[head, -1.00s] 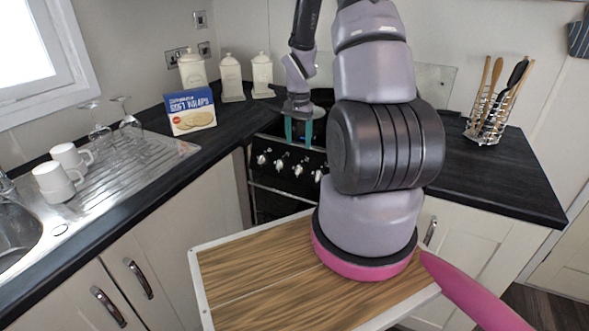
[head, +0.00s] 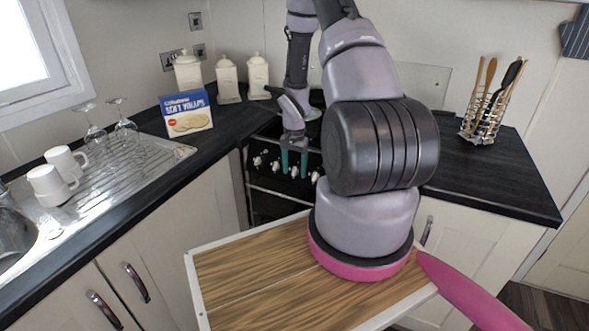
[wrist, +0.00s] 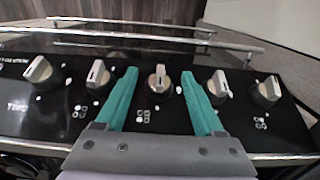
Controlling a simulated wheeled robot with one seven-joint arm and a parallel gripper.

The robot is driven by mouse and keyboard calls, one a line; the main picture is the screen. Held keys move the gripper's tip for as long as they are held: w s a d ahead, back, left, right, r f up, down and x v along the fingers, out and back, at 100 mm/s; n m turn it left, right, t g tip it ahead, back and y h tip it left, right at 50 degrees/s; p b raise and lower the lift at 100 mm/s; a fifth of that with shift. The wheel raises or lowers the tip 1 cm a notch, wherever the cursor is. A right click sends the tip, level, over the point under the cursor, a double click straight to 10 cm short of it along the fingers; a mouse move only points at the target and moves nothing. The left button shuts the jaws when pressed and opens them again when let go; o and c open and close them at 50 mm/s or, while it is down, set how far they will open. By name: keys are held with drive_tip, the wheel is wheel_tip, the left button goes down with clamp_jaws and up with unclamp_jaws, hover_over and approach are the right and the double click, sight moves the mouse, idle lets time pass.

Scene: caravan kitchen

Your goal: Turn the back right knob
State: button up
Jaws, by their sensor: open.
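The black stove front (head: 285,188) carries a row of several silver knobs, with a knob (head: 257,161) at its left end. In the wrist view the row shows close up, with small burner marks beside some knobs; I cannot tell which mark means back right. My gripper (head: 294,174) is open in front of the row, its teal fingers pointing down in the head view. In the wrist view the fingers (wrist: 160,83) stand either side of the middle knob (wrist: 160,80), with gaps on both sides. I see no clear contact. The fingers partly hide knobs in the head view.
Metal rails (wrist: 150,38) run along the stove front at the top of the wrist view. A cracker box (head: 188,113) and white canisters (head: 228,80) stand left of the stove. A utensil rack (head: 490,118) stands on the right counter.

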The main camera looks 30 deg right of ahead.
clamp_jaws()
drive_tip(key=shift+w+a+n+g+h, duration=0.15)
drive_tip(key=shift+n+g+h, duration=0.2)
drive_tip(key=shift+g+h, duration=0.2)
drive_tip(key=shift+w+a+n+g+h, duration=0.1)
drive_tip(key=shift+n+g+h, duration=0.25)
drive_tip(key=shift+g+h, duration=0.15)
drive_tip(key=shift+a+f+n+g+h, duration=0.1)
drive_tip(key=shift+n+g+h, duration=0.7)
drive_tip(key=shift+g+h, duration=0.35)
drive_tip(key=n+g+h, duration=0.1)
drive_tip(key=h, duration=0.1)
drive_tip(key=n+g+h, duration=0.1)
drive_tip(key=n+h, duration=0.1)
drive_tip(key=h, duration=0.1)
drive_tip(key=shift+w+a+f+g, duration=0.15)
drive_tip(key=shift+f+g, duration=0.05)
drive_tip(key=shift+g, duration=0.2)
unclamp_jaws()
